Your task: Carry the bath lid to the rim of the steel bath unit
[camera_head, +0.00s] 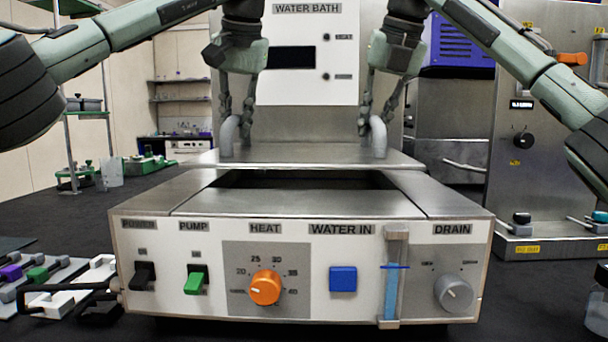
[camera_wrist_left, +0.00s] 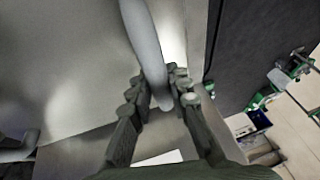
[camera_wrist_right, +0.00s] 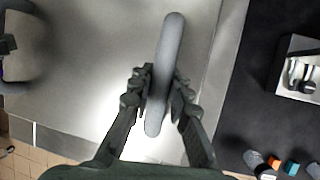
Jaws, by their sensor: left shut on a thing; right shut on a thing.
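The bath lid (camera_head: 300,159) is a flat steel plate with two grey upright loop handles. It is held level behind and slightly above the dark opening of the steel bath unit (camera_head: 300,235). My left gripper (camera_head: 229,130) is shut on the lid's left handle (camera_wrist_left: 146,45). My right gripper (camera_head: 373,130) is shut on the right handle (camera_wrist_right: 166,70). The lid's surface fills much of both wrist views. The bath's front rim and side rims show; its back rim is hidden by the lid.
The bath's front panel carries a green pump switch (camera_head: 195,280), an orange heat knob (camera_head: 265,288), a blue button (camera_head: 343,279) and a grey drain knob (camera_head: 453,293). A white rack (camera_head: 80,285) stands close at left. A steel machine (camera_head: 545,130) stands at right.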

